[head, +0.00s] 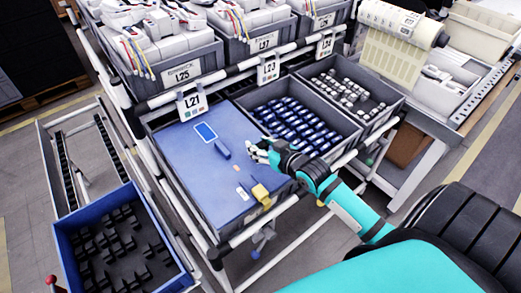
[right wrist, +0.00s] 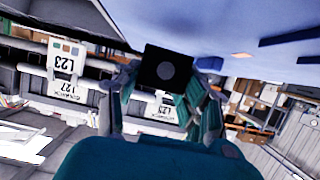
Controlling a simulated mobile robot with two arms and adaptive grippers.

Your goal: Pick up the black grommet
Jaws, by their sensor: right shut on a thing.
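My right gripper (head: 262,151) reaches in from the right and hangs over the right part of the blue work surface, close to the bin of blue parts. In the right wrist view its fingers (right wrist: 167,85) are shut on a black square piece with a grey round centre, the black grommet (right wrist: 152,66). In the head view the grommet cannot be made out at the fingers. My left gripper is not in view.
The blue work surface (head: 185,165) carries a small blue block (head: 222,149) and a yellow block (head: 261,193). Beside it are a bin of blue parts (head: 357,132) and a bin of white and grey parts (head: 398,101). A blue crate (head: 188,284) holds several black pieces.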

